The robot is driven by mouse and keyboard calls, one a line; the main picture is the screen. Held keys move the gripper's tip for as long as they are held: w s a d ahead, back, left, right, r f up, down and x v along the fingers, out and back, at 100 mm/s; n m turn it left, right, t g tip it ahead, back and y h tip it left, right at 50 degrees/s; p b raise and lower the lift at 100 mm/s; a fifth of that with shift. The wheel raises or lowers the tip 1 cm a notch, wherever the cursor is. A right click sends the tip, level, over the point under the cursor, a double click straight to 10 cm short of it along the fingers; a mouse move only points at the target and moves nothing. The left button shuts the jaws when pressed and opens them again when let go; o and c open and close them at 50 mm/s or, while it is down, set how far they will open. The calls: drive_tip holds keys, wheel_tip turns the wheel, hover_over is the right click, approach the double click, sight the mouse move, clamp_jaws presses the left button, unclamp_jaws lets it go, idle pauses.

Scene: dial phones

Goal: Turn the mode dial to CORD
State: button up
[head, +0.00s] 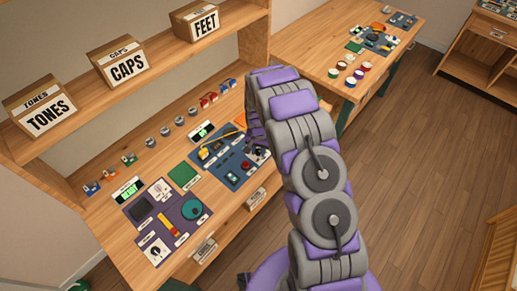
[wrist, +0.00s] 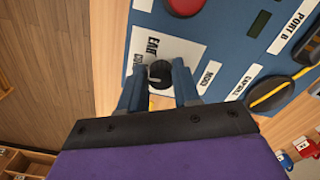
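The mode dial (wrist: 159,73) is a small dark round knob with a light mark on its top. It sits on a white plate (wrist: 175,45) with the label EAR and a second label partly hidden by a finger. My gripper (wrist: 158,82) is open, one finger on each side of the dial, with a visible gap to it. A label that seems to read MODE (wrist: 210,76) lies right of the fingers. In the head view my gripper (head: 258,152) is at the blue panel (head: 228,176), and the dial cannot be made out there.
A purple panel (head: 180,232) lies at left on the bench. Labelled boxes (head: 122,63) stand on the shelf above.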

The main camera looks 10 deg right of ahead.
sight(258, 151)
drive_tip(key=o, duration=0.4)
drive_tip(key=shift+a, duration=0.1)
drive_tip(key=shift+w+r, duration=0.1)
drive_tip(key=shift+r, duration=0.05)
wheel_tip(258, 151, up, 17)
drive_tip(key=shift+r+p, duration=0.1)
drive_tip(key=shift+p, duration=0.65)
